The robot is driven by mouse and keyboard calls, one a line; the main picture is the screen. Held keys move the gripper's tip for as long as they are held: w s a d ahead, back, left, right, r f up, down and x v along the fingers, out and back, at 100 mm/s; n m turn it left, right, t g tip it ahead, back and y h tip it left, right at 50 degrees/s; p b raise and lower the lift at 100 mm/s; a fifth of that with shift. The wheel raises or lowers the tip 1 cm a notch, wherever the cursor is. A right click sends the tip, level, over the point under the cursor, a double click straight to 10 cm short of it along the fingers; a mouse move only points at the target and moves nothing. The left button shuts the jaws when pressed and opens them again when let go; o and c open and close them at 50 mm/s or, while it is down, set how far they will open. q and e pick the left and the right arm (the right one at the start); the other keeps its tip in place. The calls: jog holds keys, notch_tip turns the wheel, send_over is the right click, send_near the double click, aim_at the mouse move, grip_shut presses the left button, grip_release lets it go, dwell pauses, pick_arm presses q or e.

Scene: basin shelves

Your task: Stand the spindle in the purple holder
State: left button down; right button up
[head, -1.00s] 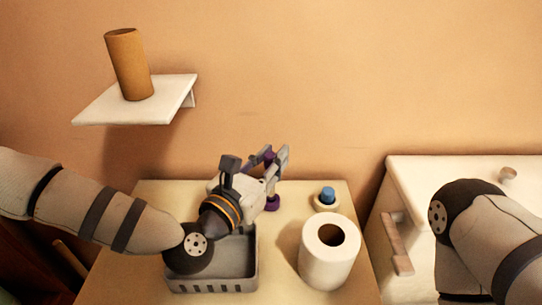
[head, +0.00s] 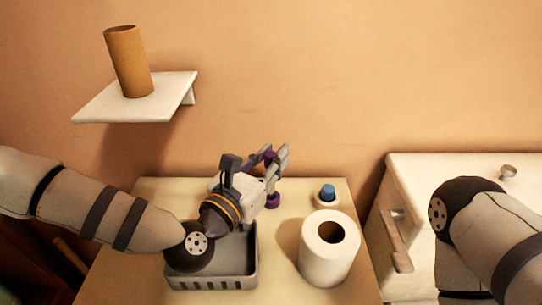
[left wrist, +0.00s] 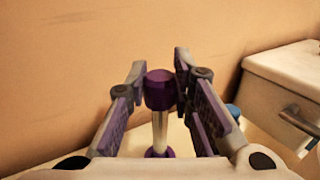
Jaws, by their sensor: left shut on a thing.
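My left gripper (head: 268,156) is over the back right of the grey basket, shut on the spindle. In the left wrist view the spindle's purple end (left wrist: 160,88) sits between the purple-padded fingers of the gripper (left wrist: 158,95). Its pale rod (left wrist: 159,130) runs down, looking upright, to a purple piece (left wrist: 158,152) low in that view. A purple piece (head: 272,200) also shows under the gripper in the head view, near the tabletop. I cannot tell whether it is the holder or the spindle's lower end. The right gripper is out of view.
The grey basket (head: 210,284) stands below my left wrist. A white paper roll (head: 318,265) and a blue-topped item (head: 327,192) are to the right. A cardboard tube (head: 128,65) stands on a wall shelf (head: 95,108). A white cabinet (head: 440,170) is at the right.

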pick_arm(q)
jog(key=c, duration=1.3)
grip_release()
jog(key=v, duration=1.2)
